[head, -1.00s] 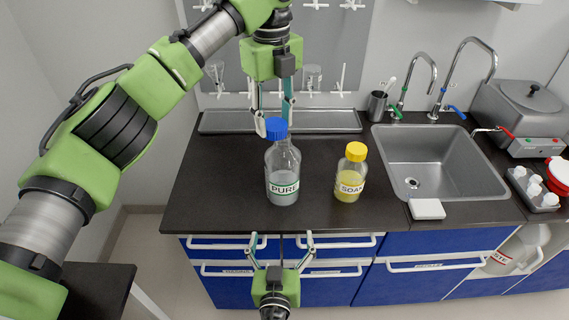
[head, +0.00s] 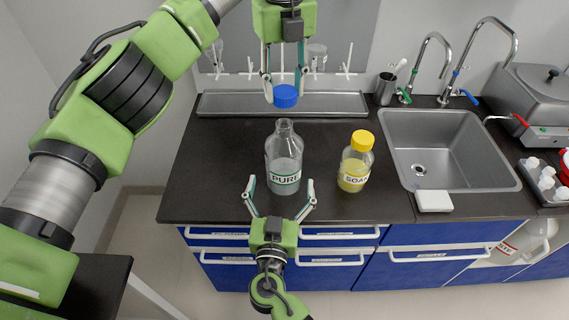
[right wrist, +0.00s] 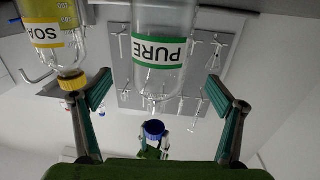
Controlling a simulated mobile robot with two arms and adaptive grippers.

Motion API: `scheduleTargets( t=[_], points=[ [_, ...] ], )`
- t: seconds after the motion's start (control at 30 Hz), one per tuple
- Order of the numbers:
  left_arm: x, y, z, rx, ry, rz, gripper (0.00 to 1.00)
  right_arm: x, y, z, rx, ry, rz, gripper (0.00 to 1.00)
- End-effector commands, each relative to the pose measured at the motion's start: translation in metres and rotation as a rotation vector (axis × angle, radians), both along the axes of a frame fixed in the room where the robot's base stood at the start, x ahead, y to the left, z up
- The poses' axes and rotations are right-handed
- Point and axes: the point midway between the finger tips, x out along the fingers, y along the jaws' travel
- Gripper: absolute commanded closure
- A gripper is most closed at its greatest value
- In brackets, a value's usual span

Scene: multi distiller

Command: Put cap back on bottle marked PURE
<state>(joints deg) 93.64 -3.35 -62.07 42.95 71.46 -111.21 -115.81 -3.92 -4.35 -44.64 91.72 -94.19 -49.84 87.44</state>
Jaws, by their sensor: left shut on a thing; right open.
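The PURE bottle (head: 284,160) is clear glass with a green-edged label and stands upright and uncapped on the dark counter. The blue cap (head: 286,96) is held by my left gripper (head: 285,92), above the bottle's open neck and apart from it. My right gripper (head: 279,188) is open in front of the bottle, its fingers spread to either side, not closed on it. In the right wrist view, the picture is upside down; the PURE bottle (right wrist: 160,50) appears between the open fingers, with the blue cap (right wrist: 154,129) beyond its mouth.
A yellow-capped SOAP bottle (head: 356,163) stands right of the PURE bottle. A metal tray (head: 220,104) and drying rack are behind. The sink (head: 460,165) is to the right, with a white block (head: 433,201) at its front edge. The counter left of the PURE bottle is clear.

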Motion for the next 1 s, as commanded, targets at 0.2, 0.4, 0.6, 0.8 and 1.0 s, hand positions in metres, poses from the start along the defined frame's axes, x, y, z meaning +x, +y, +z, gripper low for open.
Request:
scheduleTargets(
  t=[0.2, 0.4, 0.6, 0.8, 1.0],
  points=[
    [0.000, 0.000, 0.000, 0.000, 0.000, 0.000, 0.72, 0.044, -0.004, 0.001, -0.002, -0.003, -0.001, 0.12],
    [0.000, 0.000, 0.000, 0.000, 0.000, 0.000, 0.72, 0.074, -0.007, 0.000, 0.000, -0.001, 0.000, 0.12],
    [0.000, 0.000, 0.000, 0.000, 0.000, 0.000, 0.72, 0.088, -0.008, 0.000, -0.001, -0.001, 0.001, 0.12],
    [0.000, 0.000, 0.000, 0.000, 0.000, 0.000, 0.72, 0.089, -0.009, 0.000, -0.001, 0.001, 0.001, 0.12],
    [0.000, 0.000, 0.000, 0.000, 0.000, 0.000, 0.72, 0.089, -0.008, 0.000, 0.000, 0.001, 0.001, 0.33]
  ],
)
